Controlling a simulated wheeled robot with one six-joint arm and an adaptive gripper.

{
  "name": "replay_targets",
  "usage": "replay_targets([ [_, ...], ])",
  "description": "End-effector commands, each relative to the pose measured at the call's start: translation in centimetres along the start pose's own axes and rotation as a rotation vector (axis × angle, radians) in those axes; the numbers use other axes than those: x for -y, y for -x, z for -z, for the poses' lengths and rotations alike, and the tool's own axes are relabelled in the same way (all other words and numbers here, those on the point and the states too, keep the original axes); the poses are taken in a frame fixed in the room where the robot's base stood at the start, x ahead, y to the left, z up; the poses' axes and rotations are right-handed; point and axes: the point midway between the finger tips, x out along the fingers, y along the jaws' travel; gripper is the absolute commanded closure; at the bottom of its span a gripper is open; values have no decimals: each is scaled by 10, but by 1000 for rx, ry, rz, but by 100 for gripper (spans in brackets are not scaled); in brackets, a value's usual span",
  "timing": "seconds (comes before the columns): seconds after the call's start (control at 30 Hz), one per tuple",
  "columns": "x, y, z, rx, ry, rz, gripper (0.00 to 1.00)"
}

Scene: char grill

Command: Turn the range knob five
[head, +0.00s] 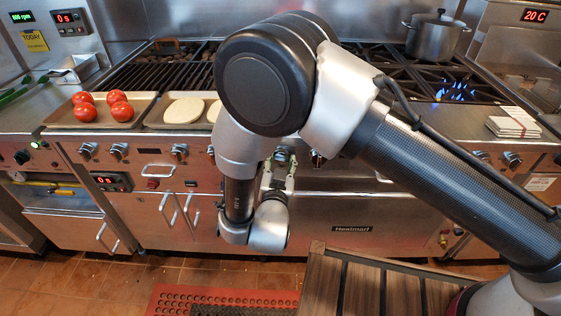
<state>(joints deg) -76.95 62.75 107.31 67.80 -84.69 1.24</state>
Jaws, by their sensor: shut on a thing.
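The range's front panel (350,172) carries a row of metal knobs. My gripper (279,164) reaches up to the panel near its middle and is shut on a knob, taken to be range knob five (281,155). The fingers and wrist cover most of this knob, so its pointer and turn angle cannot be read. A neighbouring knob (317,158) shows just to the right, partly against my arm. Other knobs (180,151) sit to the left and more (481,158) to the right.
Trays with tomatoes (122,111) and pale rounds (184,111) rest on the left ledge. Blue flame (455,90) burns on the right burners near a steel pot (436,36). Oven handles (168,208) stick out below the panel. A red mat (225,301) lies on the floor.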

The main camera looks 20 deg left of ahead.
Motion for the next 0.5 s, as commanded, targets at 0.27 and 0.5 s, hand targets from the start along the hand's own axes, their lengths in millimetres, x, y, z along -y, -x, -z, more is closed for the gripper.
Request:
replay_targets([
  [0.27,0,0,1,19,-260,3,81],
  [0.5,-1,0,1,35,-487,7,81],
])
